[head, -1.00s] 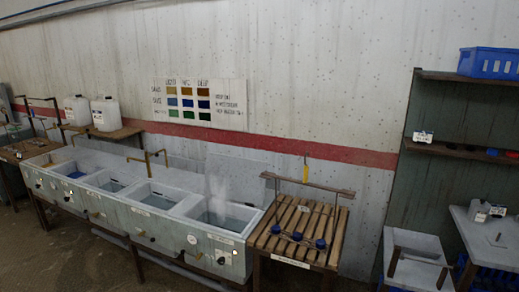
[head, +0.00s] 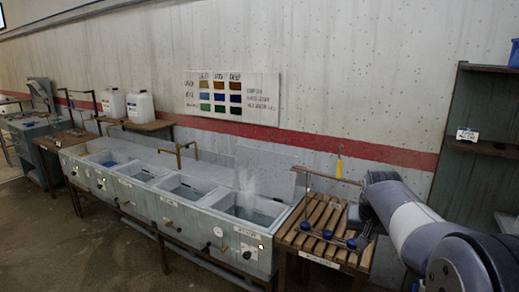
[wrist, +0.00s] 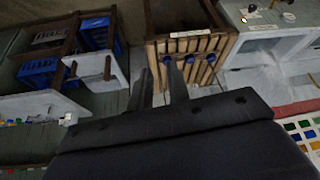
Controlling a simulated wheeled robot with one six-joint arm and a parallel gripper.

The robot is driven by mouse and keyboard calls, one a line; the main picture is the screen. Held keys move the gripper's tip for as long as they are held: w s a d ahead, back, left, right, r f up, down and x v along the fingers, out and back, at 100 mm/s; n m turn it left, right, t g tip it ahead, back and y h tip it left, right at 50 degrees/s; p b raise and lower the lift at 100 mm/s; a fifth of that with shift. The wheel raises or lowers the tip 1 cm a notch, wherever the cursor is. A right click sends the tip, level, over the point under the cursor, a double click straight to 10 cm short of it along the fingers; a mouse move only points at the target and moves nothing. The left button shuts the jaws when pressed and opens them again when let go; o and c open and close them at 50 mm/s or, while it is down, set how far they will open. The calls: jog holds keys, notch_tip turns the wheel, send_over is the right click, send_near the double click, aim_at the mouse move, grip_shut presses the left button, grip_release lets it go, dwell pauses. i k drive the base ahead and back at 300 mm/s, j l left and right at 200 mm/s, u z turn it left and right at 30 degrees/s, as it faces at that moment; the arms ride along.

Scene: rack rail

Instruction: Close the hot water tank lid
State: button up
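The hot water tank (head: 243,212) is the right-hand basin of the grey row in the head view, open, with steam rising from it. A plain grey panel (head: 268,172), which looks like its lid, stands raised behind it against the wall, partly veiled by steam. Part of the tank row also shows at the upper right of the wrist view (wrist: 258,50). My gripper (wrist: 161,75) shows two fingers apart with nothing between them. In the head view my arm reaches in from the right, its end over the right side of the slatted bench, right of the tank.
The slatted wooden bench (head: 325,215) bears a rail frame and blue-ended pieces (head: 327,234). A dark shelf unit (head: 475,160) stands at the right. White canisters (head: 140,106) sit on a shelf behind the tanks. The floor in front (head: 95,240) is clear.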

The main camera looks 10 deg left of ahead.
aim_at(264, 173)
jog(key=i+j+z, duration=0.1)
jog(key=i+j, duration=1.05)
jog(key=i+j+z, duration=0.15)
jog(key=i+j, duration=0.9)
jog(key=j, duration=0.15)
jog(key=i+j+z, duration=0.15)
jog(key=i+j, duration=0.4)
jog(key=j, duration=0.1)
